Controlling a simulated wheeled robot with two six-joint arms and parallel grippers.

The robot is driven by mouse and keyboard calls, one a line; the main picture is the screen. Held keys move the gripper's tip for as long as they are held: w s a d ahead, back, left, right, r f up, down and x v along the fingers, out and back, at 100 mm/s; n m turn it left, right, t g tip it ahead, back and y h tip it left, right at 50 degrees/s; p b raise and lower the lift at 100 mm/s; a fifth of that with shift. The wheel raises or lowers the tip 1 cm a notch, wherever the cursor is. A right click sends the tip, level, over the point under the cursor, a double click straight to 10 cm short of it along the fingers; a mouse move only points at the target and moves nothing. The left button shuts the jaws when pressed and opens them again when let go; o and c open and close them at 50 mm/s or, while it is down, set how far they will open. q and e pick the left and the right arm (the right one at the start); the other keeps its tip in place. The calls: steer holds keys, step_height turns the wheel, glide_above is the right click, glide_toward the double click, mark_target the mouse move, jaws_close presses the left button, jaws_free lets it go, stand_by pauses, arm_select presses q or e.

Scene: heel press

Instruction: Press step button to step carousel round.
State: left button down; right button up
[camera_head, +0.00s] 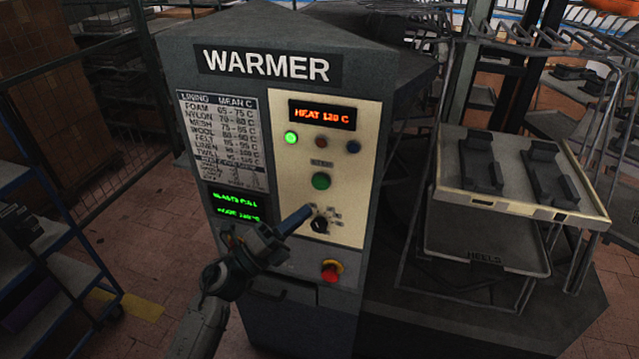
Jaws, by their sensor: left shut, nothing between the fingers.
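The grey WARMER cabinet (375,60) stands in the middle with a cream control panel (360,110). A large green push button (320,181) sits on the panel; the small label above it is too blurred to read. My left gripper (307,209) is shut and empty. Its tip points up and right at the panel, below and slightly left of the green button, near a black rotary knob (320,225). Whether the tip touches the panel I cannot tell. A rack with a cream tray (590,215) stands at the right; whether it belongs to the carousel is unclear.
A lit green lamp (291,137) and red display (322,115) are higher up. Dark heel holders (480,165) lie on the tray. A blue shelf cart (45,240) stands at the left.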

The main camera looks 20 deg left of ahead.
mark_target(320, 183)
arm_select(q)
steer(key=w, duration=0.6)
steer(key=shift+d, duration=0.15)
steer(key=shift+w, duration=0.15)
stand_by(1.8)
steer(key=shift+w, duration=0.35)
